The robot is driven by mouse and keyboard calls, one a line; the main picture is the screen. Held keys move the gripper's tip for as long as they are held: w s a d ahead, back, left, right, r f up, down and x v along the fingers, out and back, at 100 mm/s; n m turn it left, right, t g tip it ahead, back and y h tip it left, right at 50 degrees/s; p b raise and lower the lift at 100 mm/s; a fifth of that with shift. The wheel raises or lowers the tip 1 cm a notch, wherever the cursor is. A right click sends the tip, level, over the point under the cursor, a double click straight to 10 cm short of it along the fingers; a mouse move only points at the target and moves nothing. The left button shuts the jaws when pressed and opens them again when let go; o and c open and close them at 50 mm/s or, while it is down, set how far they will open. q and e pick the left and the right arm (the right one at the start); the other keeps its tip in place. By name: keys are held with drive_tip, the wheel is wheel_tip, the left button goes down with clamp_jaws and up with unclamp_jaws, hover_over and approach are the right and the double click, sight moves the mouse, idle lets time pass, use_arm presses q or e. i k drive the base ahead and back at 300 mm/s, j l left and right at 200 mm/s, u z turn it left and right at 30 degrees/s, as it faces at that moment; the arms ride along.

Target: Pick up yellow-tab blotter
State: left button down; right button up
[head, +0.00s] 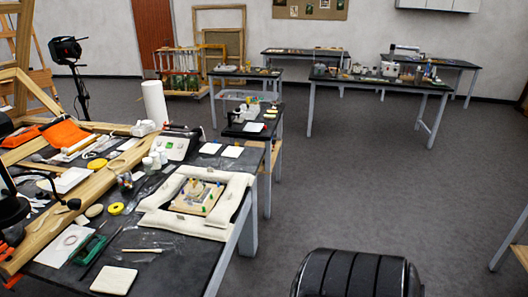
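No blotter with a clear yellow tab can be made out. Two small white pads, a left one (210,148) and a right one (232,152), lie flat near the far right edge of the near bench. A third pale square pad (114,280) lies at its front edge. On the small bench behind, small flat pieces (270,116) show yellow and other colours, too small to tell apart. Neither of my grippers is in view.
The near dark bench (200,254) is crowded with tools, a padded frame (158,223) around a gilt fragment (197,197), and a white roll (155,103). A dark rounded object (355,273) is at the bottom. Grey floor (370,190) is open to the right.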

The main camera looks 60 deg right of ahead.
sight(232, 152)
drive_tip(key=z, duration=1.8)
drive_tip(key=i+l, duration=0.35)
drive_tip(key=i+l+u, duration=0.15)
drive_tip(key=i+l, duration=0.2)
drive_tip(key=l, duration=0.15)
drive_tip(key=i+l, duration=0.3)
drive_tip(key=l, duration=0.15)
drive_tip(key=u, duration=0.05)
